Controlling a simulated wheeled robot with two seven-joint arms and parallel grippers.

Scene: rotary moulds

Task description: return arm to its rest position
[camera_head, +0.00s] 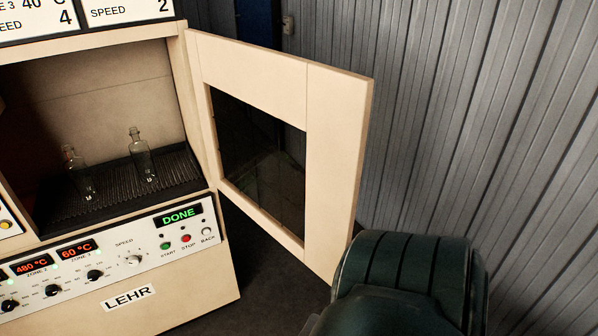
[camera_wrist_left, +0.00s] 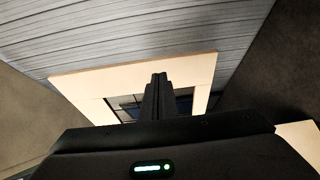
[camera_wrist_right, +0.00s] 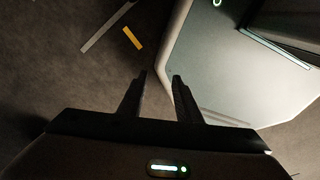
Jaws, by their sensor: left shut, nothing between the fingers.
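My left gripper (camera_wrist_left: 158,77) shows in the left wrist view with its fingers together and nothing between them. Beyond its tips is the cream door (camera_wrist_left: 130,67) with its dark window; I cannot tell how far apart they are. The head view shows the same door (camera_head: 335,150) standing wide open. A dark green rounded arm part of mine fills the lower right of the head view, and neither gripper's fingers show there. My right gripper (camera_wrist_right: 160,77) shows in the right wrist view with its fingers apart and empty, above the dark floor.
The lehr (camera_head: 110,285) stands at the left, its panel reading DONE. Two clear glass bottles (camera_head: 141,155) (camera_head: 77,172) stand on its dark ribbed belt. A grey ribbed wall (camera_head: 480,110) runs behind the door. A yellow strip (camera_wrist_right: 132,38) lies on the floor.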

